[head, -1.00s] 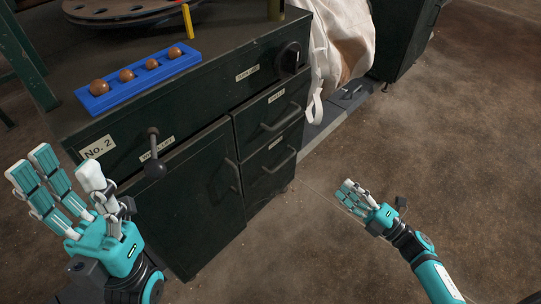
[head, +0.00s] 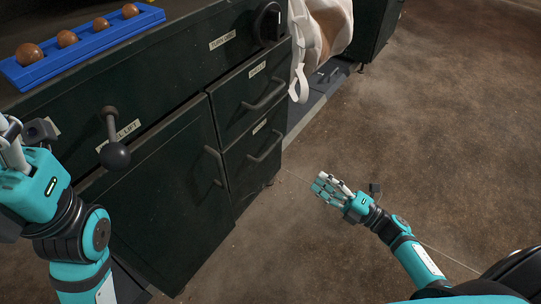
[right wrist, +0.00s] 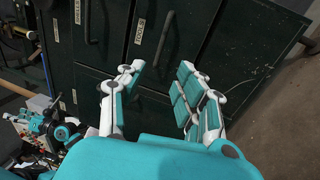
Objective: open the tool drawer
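The dark green cabinet has two stacked drawers on its right side. The upper drawer (head: 235,105) and lower drawer (head: 240,165) both look shut, each with a bar handle and a small label too small to read surely. My right gripper (head: 326,187) is to the right of the lower drawer, over the floor, apart from both handles. In the right wrist view its fingers (right wrist: 160,78) are spread and empty, with dark cabinet fronts and a bar handle (right wrist: 165,40) beyond them.
A ball-ended lever (head: 116,154) and a dark knob (head: 268,22) stick out from the cabinet front. A cupboard door (head: 150,190) is left of the drawers. A blue rack (head: 85,48) with brown balls sits on top. A white bag (head: 325,30) hangs behind. The floor at right is clear.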

